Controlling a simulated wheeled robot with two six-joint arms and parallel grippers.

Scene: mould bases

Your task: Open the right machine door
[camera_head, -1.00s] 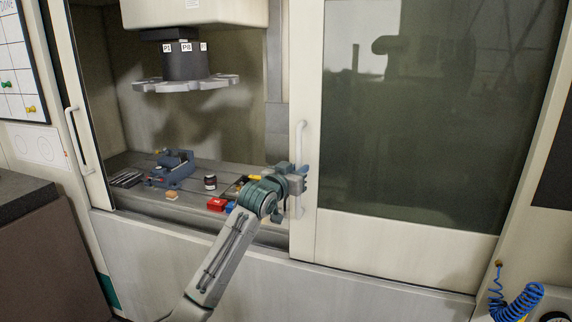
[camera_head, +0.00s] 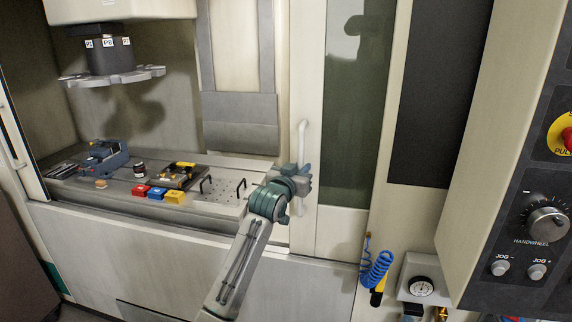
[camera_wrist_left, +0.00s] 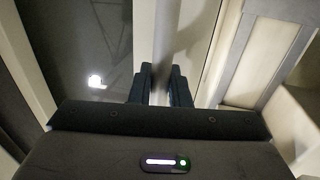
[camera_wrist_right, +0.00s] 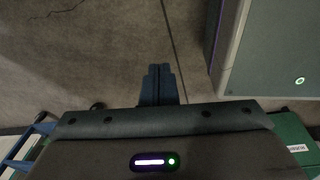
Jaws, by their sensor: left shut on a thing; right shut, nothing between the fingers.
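The right machine door (camera_head: 308,90) is a cream panel with a dark window, standing partly slid to the right. Its white vertical handle (camera_head: 302,135) is on the left edge of the door. My left gripper (camera_head: 305,180) is shut on the lower part of this handle. In the left wrist view the handle (camera_wrist_left: 163,45) runs up from between the fingers (camera_wrist_left: 159,75). My right gripper (camera_wrist_right: 160,74) shows only in its wrist view, shut and empty above the floor.
The opening shows a machine table (camera_head: 225,205) with a blue vise (camera_head: 105,158), a dark jar (camera_head: 139,170) and red, blue and yellow blocks. A tool carousel (camera_head: 110,75) hangs above. A blue coiled hose (camera_head: 376,265) and control panel (camera_head: 525,220) are at the right.

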